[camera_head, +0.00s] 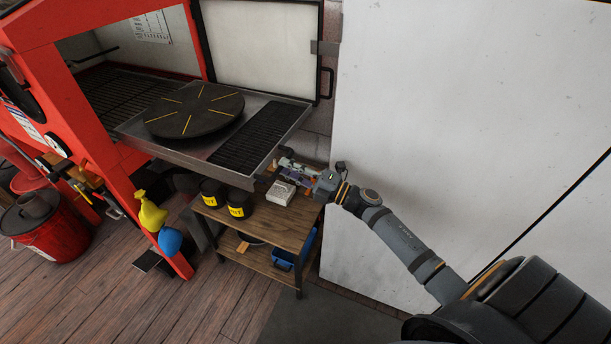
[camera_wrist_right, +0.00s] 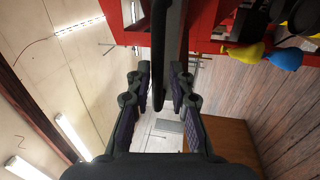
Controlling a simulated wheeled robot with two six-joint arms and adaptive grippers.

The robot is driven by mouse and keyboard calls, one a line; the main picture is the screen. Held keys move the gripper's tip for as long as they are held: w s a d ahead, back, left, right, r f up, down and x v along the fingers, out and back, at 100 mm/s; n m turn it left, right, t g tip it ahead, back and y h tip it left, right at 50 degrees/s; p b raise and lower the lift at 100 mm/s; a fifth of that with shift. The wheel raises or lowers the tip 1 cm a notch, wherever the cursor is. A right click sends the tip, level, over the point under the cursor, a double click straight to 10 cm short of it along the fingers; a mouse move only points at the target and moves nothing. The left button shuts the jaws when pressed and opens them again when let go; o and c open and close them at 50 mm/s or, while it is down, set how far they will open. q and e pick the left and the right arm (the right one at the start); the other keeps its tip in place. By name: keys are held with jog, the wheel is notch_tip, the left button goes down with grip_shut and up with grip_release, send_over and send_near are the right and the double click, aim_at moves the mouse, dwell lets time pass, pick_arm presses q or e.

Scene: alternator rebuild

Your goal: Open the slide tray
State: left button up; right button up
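The slide tray (camera_head: 180,151) is a grey metal tray bearing a dark round turntable (camera_head: 194,110) with yellow lines and a black grate (camera_head: 257,136). It stands well out of the red cabinet, over a wooden cart. My right gripper (camera_head: 290,170) is just beside and below the tray's near right corner. In the right wrist view, my right gripper (camera_wrist_right: 161,88) has its fingers apart, with a gap between the pads. A black bar-like handle (camera_wrist_right: 163,45) runs between or just beyond them; contact cannot be told. My left gripper is not in view.
The red cabinet (camera_head: 105,140) has its white door (camera_head: 262,45) standing open behind the tray. The wooden cart (camera_head: 262,228) below holds black yellow-labelled tubs (camera_head: 240,205) and a light box (camera_head: 281,193). A white wall panel (camera_head: 450,110) is at right. A red bucket (camera_head: 55,235) stands at left.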

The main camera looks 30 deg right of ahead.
jog(key=v, duration=0.9)
